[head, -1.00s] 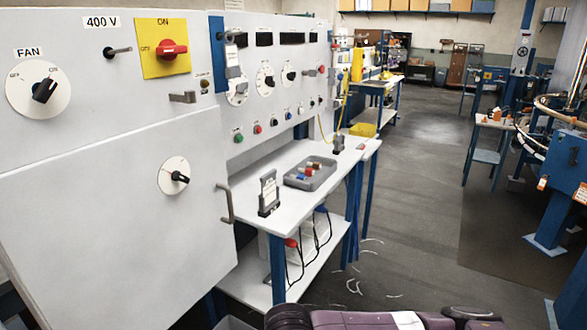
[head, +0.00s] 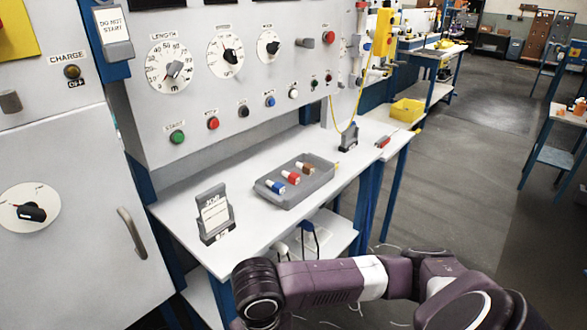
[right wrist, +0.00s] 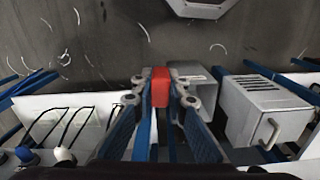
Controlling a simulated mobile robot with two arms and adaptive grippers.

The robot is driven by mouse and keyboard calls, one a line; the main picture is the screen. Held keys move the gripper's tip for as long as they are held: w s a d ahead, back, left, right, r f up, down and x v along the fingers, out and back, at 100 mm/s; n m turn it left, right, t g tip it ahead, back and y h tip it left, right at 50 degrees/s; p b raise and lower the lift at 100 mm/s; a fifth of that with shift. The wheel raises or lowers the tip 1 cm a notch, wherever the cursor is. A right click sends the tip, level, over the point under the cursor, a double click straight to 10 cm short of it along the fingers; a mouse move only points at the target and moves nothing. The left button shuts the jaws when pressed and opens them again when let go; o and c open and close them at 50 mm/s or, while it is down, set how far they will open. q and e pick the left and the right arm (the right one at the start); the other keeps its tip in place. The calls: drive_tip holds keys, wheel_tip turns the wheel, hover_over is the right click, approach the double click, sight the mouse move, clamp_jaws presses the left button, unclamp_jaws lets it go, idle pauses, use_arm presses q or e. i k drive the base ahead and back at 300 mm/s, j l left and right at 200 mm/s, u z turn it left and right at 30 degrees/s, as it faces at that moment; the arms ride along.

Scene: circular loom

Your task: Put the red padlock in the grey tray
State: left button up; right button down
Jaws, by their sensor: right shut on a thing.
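In the right wrist view my right gripper (right wrist: 160,92) is shut on a red block-like thing (right wrist: 160,86), which I take for the red padlock; no shackle shows. The grey tray (head: 313,192) stands on the white bench in the head view. It holds small blue, red and brown pieces with white parts. My right gripper and the padlock are outside the head view, and the tray cannot be made out in the wrist view. My left gripper is not in view.
A grey sign holder (head: 214,215) stands on the bench left of the tray, and a dark holder (head: 349,137) stands behind it. A small red item (head: 383,142) and a yellow bin (head: 406,110) lie farther back. The control panel rises behind the bench.

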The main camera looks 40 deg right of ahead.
sight(306, 185)
drive_tip(key=l+u, duration=0.15)
drive_tip(key=l, duration=0.4)
drive_tip(key=l+u, duration=0.15)
drive_tip(key=l, duration=0.45)
drive_tip(key=k+l+u, duration=0.15)
drive_tip(key=l, duration=0.4)
drive_tip(key=l+u, duration=0.15)
drive_tip(key=l, duration=0.4)
drive_tip(key=k, duration=0.05)
